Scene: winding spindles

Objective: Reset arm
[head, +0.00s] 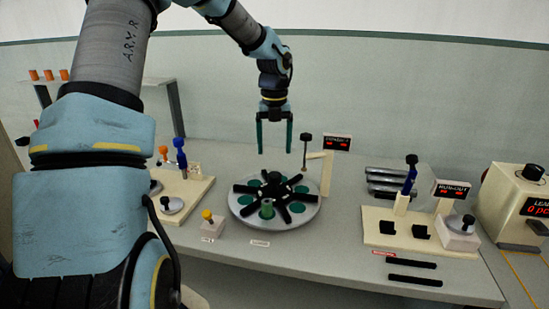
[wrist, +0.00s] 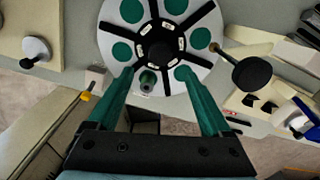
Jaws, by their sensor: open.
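My gripper (head: 274,151) hangs open and empty above the bench, fingers pointing down. Its two green fingers also show in the wrist view (wrist: 158,80), spread apart with nothing between them. Below it stands a round grey turntable (head: 240,207) with black radial arms and green round spots. In the wrist view the turntable (wrist: 110,62) lies beyond the fingertips. The gripper touches nothing that I can see.
A black-knobbed post (head: 305,146) rises close to the right of my gripper. A small display (head: 337,143) stands behind it. A fixture with a run-out display (head: 451,190) is at right, beside a beige box (head: 513,193). A yellow-knobbed block (head: 210,222) stands left of the turntable.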

